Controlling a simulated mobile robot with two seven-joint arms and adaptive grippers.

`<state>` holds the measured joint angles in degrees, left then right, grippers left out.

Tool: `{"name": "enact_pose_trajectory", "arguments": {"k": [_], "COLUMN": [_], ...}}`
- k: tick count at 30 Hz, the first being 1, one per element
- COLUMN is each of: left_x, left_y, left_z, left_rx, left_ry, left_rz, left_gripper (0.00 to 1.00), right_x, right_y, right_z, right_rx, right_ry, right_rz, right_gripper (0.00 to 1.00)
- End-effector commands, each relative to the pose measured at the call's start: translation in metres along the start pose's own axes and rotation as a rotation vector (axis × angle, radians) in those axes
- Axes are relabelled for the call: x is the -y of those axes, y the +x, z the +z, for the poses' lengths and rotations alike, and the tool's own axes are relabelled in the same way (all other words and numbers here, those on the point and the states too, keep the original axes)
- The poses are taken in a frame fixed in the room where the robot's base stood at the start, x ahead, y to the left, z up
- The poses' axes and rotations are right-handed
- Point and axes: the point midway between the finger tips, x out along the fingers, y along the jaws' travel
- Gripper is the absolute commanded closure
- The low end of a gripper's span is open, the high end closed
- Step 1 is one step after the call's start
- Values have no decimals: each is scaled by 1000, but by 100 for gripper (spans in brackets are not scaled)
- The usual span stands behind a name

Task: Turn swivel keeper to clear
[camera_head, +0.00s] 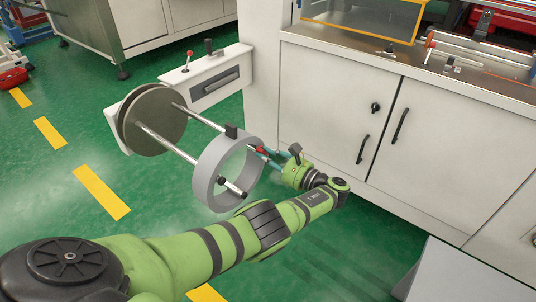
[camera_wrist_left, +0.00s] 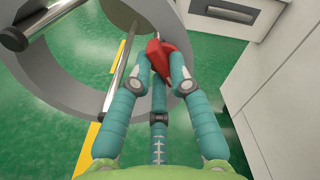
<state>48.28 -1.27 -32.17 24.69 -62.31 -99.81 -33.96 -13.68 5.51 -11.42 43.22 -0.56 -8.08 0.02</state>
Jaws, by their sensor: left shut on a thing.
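A red part (camera_head: 261,150), which looks like the swivel keeper, sits at the right edge of the grey ring (camera_head: 207,178), near the end of the upper rod. My left gripper (camera_head: 270,156) is shut on it; in the left wrist view the teal fingers close around the red part (camera_wrist_left: 163,56). The fingers hide part of it and how it is mounted. The ring (camera_wrist_left: 50,85) is beside the fingers. A black-tipped bar (camera_head: 234,188) sits at the lower rod's end. My right gripper is not in view.
Two rods (camera_head: 150,137) run from a round disc (camera_head: 158,118) to the ring. A white cabinet (camera_head: 335,110) with black handles stands close to the right of the gripper. Green floor is open at left.

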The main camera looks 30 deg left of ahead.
Motion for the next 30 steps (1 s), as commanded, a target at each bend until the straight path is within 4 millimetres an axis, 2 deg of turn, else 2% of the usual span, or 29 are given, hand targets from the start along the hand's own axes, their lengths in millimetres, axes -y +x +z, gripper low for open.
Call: {"name": "enact_pose_trajectory", "arguments": {"k": [9,25,26,27,30], "left_x": [1,0,1,1,0], "left_y": [1,1,1,1,0], "left_z": [1,1,1,1,1], "left_rx": [2,2,2,2,1], "left_ry": [113,135,135,135,134], "left_rz": [0,0,0,0,0], "left_gripper": [100,100,72,56,56], "right_x": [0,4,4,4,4], "right_y": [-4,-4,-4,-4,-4], "right_z": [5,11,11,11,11], "right_rx": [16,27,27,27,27], "right_ry": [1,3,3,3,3], "right_rz": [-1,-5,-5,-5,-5], "right_gripper": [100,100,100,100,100]}}
